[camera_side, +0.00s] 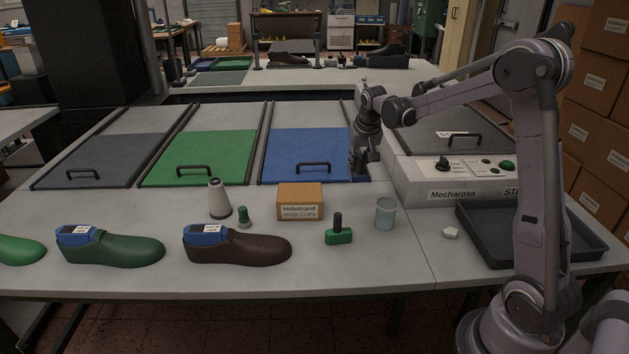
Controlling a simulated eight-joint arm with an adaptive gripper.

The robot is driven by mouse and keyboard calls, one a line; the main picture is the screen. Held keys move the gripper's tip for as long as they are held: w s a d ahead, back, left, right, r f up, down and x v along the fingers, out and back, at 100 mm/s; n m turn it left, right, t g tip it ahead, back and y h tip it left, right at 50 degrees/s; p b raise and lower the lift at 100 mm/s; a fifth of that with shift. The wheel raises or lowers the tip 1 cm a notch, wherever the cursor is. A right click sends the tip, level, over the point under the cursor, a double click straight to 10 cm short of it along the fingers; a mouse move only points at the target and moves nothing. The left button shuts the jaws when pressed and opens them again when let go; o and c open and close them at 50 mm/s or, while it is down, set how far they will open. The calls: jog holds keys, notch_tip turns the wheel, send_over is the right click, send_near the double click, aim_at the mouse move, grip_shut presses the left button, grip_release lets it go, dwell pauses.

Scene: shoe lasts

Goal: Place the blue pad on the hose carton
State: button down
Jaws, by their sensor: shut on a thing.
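My gripper (361,168) points down near the right edge of the blue panel, behind and to the right of the carton. It is shut on a small dark blue thing, which I take as the blue pad (356,162); the fingers hide much of it and its outline is unclear. The hose carton (299,203) is a small brown box labelled "Hobstrand HOSE CLIPS". It stands upright on the grey worktop in front of the blue panel, and its top is bare. The gripper is apart from the carton.
Grey (92,163), green (199,160) and blue (306,151) handled panels lie behind. A spool (219,199) and a green peg (243,217) stand left of the carton. A green-based tool (338,236) and a cup (385,213) stand right. Shoe lasts (240,248) line the front.

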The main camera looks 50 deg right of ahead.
jog(key=w+a+r+n+y, duration=0.1)
jog(key=w+a+r+n, duration=0.25)
jog(key=r, duration=0.25)
send_near(296, 188)
jog(key=shift+w+d+r+t, duration=0.15)
jog(key=shift+w+d+t, duration=0.25)
jog(key=shift+d, duration=0.1)
jog(key=shift+f, duration=2.05)
jog(key=shift+f, duration=0.1)
jog(key=c, duration=1.2)
grip_release()
